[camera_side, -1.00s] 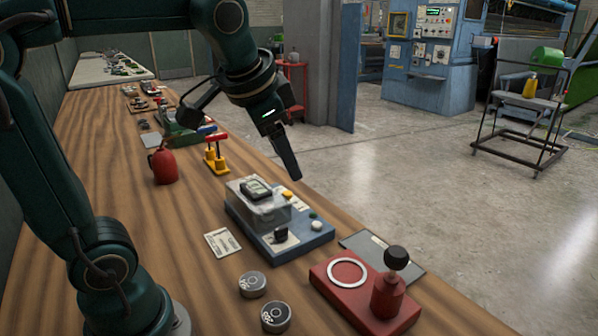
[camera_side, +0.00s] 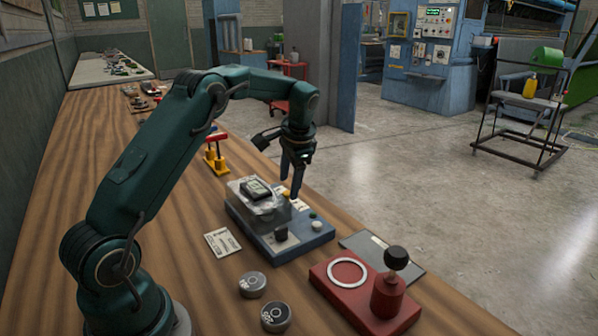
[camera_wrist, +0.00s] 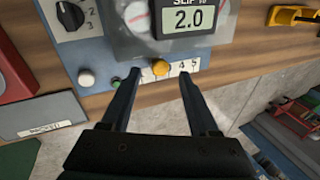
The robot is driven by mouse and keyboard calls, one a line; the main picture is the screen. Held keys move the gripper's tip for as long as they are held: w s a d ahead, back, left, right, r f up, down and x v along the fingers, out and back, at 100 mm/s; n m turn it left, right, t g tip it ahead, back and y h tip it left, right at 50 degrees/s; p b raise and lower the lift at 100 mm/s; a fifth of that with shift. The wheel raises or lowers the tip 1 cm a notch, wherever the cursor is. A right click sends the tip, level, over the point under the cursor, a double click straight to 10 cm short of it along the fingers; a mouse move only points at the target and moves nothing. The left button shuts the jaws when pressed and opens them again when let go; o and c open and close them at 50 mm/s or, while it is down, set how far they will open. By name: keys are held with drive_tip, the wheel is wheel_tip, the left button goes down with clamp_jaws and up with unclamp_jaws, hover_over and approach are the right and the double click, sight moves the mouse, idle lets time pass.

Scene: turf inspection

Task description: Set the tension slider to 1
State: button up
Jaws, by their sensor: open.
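The blue test unit (camera_side: 302,242) stands on the wooden bench; its base also shows in the wrist view (camera_wrist: 100,62). In the side view my gripper (camera_side: 291,192) points down over the unit's far side, partly hiding the slider.
The unit has a display reading 2.0 (camera_wrist: 188,19), a black rotary knob (camera_wrist: 70,15), a white button (camera_wrist: 86,78) and a small green light (camera_wrist: 117,84). A red block with a black-topped post (camera_side: 390,290) and two round weights (camera_side: 253,284) (camera_side: 276,316) stand nearby.

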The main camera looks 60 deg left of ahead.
sight(288, 194)
drive_tip(key=shift+x, duration=1.95)
clamp_jaws()
drive_tip(key=shift+d, duration=0.1)
